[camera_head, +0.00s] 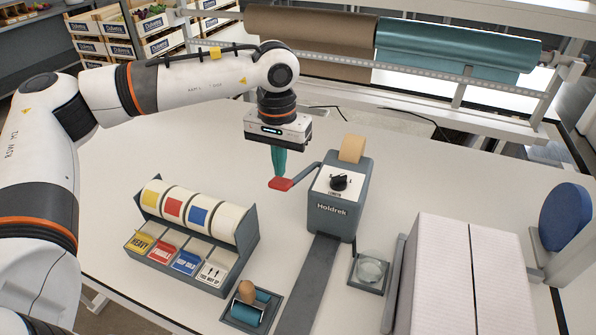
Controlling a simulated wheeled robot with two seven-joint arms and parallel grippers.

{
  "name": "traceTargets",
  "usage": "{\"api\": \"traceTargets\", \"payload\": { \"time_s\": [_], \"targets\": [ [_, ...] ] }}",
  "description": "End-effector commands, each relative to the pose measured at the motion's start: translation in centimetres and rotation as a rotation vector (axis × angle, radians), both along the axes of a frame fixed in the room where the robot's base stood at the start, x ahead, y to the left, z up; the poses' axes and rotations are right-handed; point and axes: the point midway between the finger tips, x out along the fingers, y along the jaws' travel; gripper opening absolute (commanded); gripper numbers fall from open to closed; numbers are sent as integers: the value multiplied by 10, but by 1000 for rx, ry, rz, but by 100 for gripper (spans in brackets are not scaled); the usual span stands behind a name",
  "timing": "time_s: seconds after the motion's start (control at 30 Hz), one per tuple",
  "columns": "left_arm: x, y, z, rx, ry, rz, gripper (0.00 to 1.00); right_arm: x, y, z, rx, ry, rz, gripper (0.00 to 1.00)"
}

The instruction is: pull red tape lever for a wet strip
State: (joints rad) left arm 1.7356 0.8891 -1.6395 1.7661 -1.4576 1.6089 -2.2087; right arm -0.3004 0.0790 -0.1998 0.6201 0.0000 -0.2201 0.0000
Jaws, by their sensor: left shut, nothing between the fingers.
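The grey tape dispenser (337,205) marked Holdrek stands upright mid-table with a black dial on top and a tan roll at its back. Its lever sticks out to the left and ends in a red tip (280,184). My left gripper (279,174) points down from above, with its teal fingers shut and empty. The fingertips are right at the red tip; I cannot tell whether they touch it. A dark grey strip (309,287) runs from the dispenser's front toward the near table edge. My right gripper is not in view.
A label dispenser (247,237) with several rolls stands at left. A roller in a tray (247,322) and a glass dish (370,270) lie near the front. A large white box (463,247) fills the right. Brown and teal paper rolls (455,49) hang at the back.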

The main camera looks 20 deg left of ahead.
Motion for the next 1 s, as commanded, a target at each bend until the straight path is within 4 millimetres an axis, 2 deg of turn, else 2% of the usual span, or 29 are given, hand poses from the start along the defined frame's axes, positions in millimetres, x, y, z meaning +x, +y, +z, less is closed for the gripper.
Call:
{"api": "traceTargets", "payload": {
  "time_s": [0.73, 1.0],
  "targets": [
    [0, 0, -44, 0, 1, 0, 0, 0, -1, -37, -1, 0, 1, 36],
    [0, 0, -45, 0, 0, 0, 0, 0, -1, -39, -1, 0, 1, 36]
  ]
}}
